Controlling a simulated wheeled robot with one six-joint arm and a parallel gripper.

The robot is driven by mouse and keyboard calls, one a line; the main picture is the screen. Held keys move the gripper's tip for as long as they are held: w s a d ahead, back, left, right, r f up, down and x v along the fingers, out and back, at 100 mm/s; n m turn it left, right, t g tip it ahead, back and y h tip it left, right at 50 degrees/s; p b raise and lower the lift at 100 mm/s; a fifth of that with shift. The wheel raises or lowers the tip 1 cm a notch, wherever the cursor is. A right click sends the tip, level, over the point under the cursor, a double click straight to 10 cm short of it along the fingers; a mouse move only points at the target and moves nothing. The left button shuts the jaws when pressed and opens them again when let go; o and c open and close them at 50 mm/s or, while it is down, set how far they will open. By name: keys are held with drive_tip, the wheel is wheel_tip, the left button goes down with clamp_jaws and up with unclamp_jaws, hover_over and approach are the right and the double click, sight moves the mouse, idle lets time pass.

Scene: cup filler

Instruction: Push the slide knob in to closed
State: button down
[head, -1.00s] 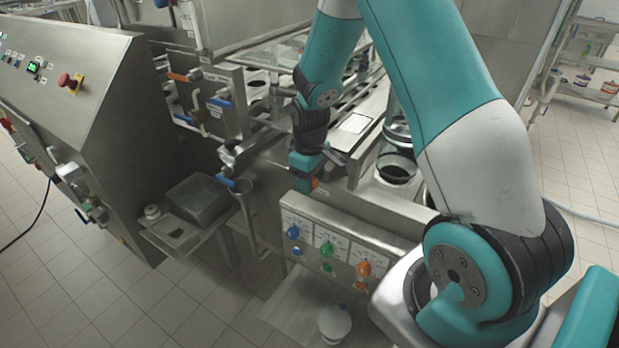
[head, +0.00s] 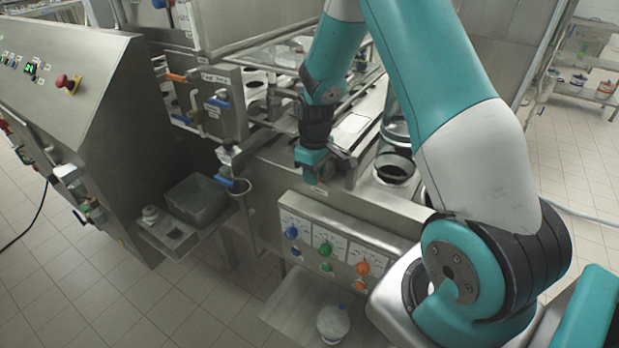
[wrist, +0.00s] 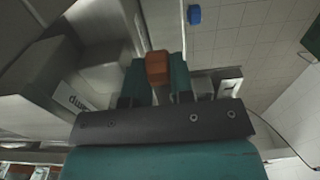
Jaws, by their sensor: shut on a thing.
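The orange slide knob (wrist: 157,68) shows in the wrist view between the two teal fingers of my gripper (wrist: 158,82). The fingers are shut on it. In the head view my gripper (head: 311,160) points down at the front edge of the steel machine (head: 350,192), above the button panel. The knob is hidden behind the gripper there. A white label with dark lettering (wrist: 82,103) shows on the metal left of the fingers in the wrist view. How far in the slide is cannot be seen.
A panel with blue, green and orange knobs (head: 328,246) sits below my gripper. A blue-handled valve (head: 232,182) is close on the left. A glass cylinder (head: 396,125) stands to the right. A control cabinet (head: 75,110) is at far left.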

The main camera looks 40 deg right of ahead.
drive_tip(key=c, duration=1)
unclamp_jaws()
drive_tip(key=shift+w+d, duration=0.1)
drive_tip(key=shift+d, duration=0.15)
drive_tip(key=shift+a, duration=0.3)
wheel_tip(320, 180, up, 17)
drive_tip(key=s+a+b, duration=0.1)
drive_tip(key=a+b, duration=0.1)
drive_tip(key=s+a+r, duration=0.1)
drive_tip(key=s+a, duration=0.2)
drive_tip(key=a, duration=0.2)
drive_tip(key=s+a+r+n+y, duration=0.1)
drive_tip(key=s+a, duration=0.3)
drive_tip(key=a, duration=0.1)
drive_tip(key=s+a+r+n+y, duration=0.1)
drive_tip(key=s+a+r, duration=0.1)
drive_tip(key=s+a, duration=0.2)
drive_tip(key=shift+s+a+r+t+p, duration=0.1)
drive_tip(key=shift+s+a+t+p, duration=0.1)
drive_tip(key=shift+a, duration=0.35)
drive_tip(key=shift+s+a+t+p, duration=0.1)
drive_tip(key=shift+a+p, duration=0.05)
drive_tip(key=shift+a, duration=0.4)
